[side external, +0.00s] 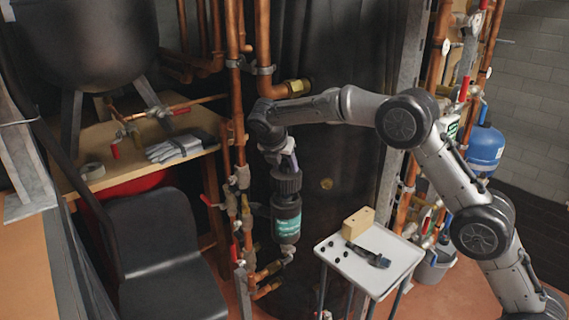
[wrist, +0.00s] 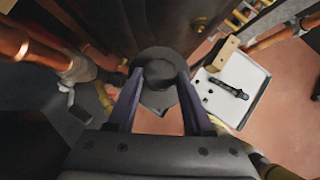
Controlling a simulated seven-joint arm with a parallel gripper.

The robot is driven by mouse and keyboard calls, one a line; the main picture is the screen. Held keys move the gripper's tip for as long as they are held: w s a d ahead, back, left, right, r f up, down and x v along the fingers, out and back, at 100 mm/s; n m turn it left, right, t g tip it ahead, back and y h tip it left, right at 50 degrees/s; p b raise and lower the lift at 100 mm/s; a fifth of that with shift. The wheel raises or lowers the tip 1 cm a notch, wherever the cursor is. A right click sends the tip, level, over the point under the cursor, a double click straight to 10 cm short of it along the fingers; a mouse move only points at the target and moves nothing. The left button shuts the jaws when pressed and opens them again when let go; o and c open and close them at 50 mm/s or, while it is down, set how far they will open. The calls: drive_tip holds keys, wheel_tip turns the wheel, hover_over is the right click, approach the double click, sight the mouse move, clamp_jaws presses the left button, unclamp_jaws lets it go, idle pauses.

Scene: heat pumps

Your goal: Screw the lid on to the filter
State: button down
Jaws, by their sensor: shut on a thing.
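The filter (side external: 287,222) is a black upright canister with a teal label, fixed to the copper pipework in the side view. The lid (side external: 287,182) is a dark ribbed cap directly above the filter body, in line with it. I cannot tell whether its threads are engaged. My gripper (side external: 289,160) points down over the lid from above. In the wrist view, the purple fingers of my gripper (wrist: 160,76) are on either side of the round dark lid (wrist: 158,60) and shut on it. The lid hides the filter body there.
A white tray table (side external: 388,275) stands right of the filter, with a wooden block (side external: 358,222), a dark tool (side external: 370,258) and small dark pieces. Copper pipes (side external: 236,120) run close on the left. A black chair (side external: 155,250) and wooden bench (side external: 195,150) are further left.

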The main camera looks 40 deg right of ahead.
sight(280, 174)
drive_tip(key=shift+f, duration=0.3)
idle(0.6)
drive_tip(key=shift+f, duration=0.35)
drive_tip(key=shift+f, duration=1.55)
idle(1.6)
drive_tip(key=shift+w+a+m+g+h, duration=0.15)
drive_tip(key=shift+m+g+h, duration=0.15)
drive_tip(key=shift+m+g, duration=0.55)
drive_tip(key=shift+r+m, duration=0.1)
drive_tip(key=shift+m, duration=0.75)
drive_tip(key=shift+w+m+g, duration=0.2)
drive_tip(key=shift+m+g, duration=0.95)
drive_tip(key=shift+m, duration=0.65)
